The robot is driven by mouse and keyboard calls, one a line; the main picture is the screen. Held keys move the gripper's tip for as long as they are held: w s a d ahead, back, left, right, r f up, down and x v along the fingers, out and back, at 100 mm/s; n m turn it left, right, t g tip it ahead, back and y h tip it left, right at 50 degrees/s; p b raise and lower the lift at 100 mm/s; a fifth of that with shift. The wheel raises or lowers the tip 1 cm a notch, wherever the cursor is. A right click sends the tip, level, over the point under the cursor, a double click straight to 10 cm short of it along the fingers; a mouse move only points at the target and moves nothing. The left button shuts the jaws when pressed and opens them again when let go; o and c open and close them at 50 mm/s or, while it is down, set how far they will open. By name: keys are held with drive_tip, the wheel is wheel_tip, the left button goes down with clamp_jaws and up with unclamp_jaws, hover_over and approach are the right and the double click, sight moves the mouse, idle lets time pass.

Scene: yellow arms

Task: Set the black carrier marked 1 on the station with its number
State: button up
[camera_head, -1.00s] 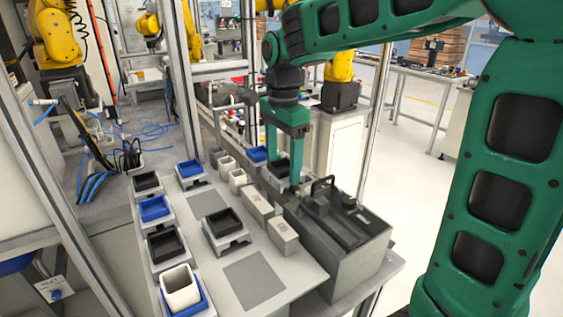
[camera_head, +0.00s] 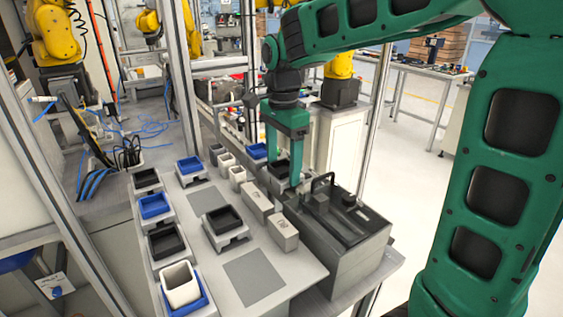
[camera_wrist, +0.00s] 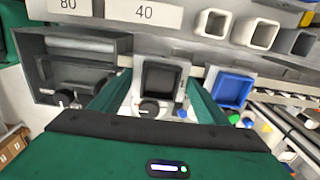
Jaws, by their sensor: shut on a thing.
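A black square carrier (camera_wrist: 161,79) sits between the two fingers of my gripper (camera_wrist: 158,92) in the wrist view, over a pale grey base with a dark knob in front. The fingers close in on it from both sides. In the head view my gripper (camera_head: 284,182) is low at the back right of the bench, and the black carrier (camera_head: 278,168) shows partly behind its finger. Other black carriers rest on pale stands: one in the middle (camera_head: 223,219), one at left (camera_head: 166,244) and one farther back (camera_head: 146,180). I cannot read a number on any of them.
Blue trays stand at left (camera_head: 154,207), at the back (camera_head: 190,167) and beside the held carrier (camera_wrist: 233,90). A dark grey machine box (camera_head: 340,240) with a handle is close to my gripper. Blocks marked 40 (camera_wrist: 144,12) and 80 (camera_wrist: 70,6) lie nearby. A grey floor plate (camera_head: 255,278) is bare.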

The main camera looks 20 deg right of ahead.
drive_tip(key=shift+f, duration=0.15)
drive_tip(key=o, duration=1.4)
drive_tip(key=shift+r, duration=3.5)
